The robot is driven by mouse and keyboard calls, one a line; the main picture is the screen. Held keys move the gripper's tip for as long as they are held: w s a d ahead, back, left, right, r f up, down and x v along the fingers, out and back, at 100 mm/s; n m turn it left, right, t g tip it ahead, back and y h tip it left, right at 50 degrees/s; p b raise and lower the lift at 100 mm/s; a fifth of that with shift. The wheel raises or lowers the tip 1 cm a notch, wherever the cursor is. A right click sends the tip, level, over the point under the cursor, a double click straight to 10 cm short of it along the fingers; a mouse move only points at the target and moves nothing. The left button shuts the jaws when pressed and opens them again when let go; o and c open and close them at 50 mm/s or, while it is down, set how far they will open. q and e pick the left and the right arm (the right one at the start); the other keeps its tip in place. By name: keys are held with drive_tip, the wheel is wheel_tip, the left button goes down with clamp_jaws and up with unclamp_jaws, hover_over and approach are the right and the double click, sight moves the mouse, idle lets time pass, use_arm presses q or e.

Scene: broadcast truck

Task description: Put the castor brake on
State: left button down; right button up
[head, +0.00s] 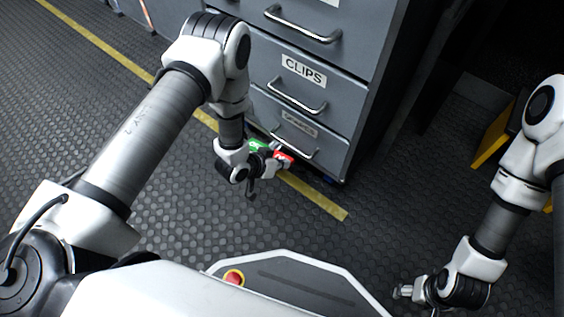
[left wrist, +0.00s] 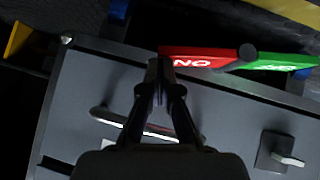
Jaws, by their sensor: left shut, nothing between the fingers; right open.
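The castor brake pedal sits low at the bottom edge of the grey drawer cabinet (head: 310,105). Its red half (left wrist: 205,57) is marked ON, and its green half (left wrist: 285,62) lies on the other side of a dark pivot. In the head view the red half (head: 284,157) and green half (head: 257,145) show beside my left gripper (head: 277,164). In the left wrist view my left gripper (left wrist: 160,68) is shut and empty, its tips at the red half's outer end. I cannot tell whether they touch. My right gripper (head: 403,292) is open and empty, away at lower right.
The cabinet has several drawers with metal bar handles (head: 300,100), one labelled CLIPS. Blue castor parts (left wrist: 297,80) show under its edge. A yellow floor line (head: 312,195) runs past the cabinet. Dark textured floor (head: 130,90) is clear around it. Yellow parts (head: 490,140) stand at right.

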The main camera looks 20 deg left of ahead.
use_arm(q)
drive_tip(key=shift+d, duration=0.15)
use_arm(e)
drive_tip(key=shift+r, duration=0.15)
use_arm(q)
drive_tip(key=shift+s+d+f+m+t+y+p, duration=0.1)
drive_tip(key=shift+d+f+m+t+y+p, duration=0.2)
drive_tip(key=shift+f, duration=0.5)
drive_tip(key=shift+s+d+f+m+g+y+p, duration=0.15)
drive_tip(key=shift+f+y+p, duration=0.15)
drive_tip(key=shift+f+y, duration=0.35)
drive_tip(key=shift+s+d+f+m+t+y+p, duration=0.1)
drive_tip(key=shift+d+f+m+t+y+p, duration=0.15)
drive_tip(key=shift+f, duration=0.65)
use_arm(e)
drive_tip(key=shift+s+d+r, duration=0.2)
drive_tip(key=shift+d+r, duration=0.15)
drive_tip(key=shift+r, duration=0.4)
use_arm(q)
drive_tip(key=shift+f, duration=0.1)
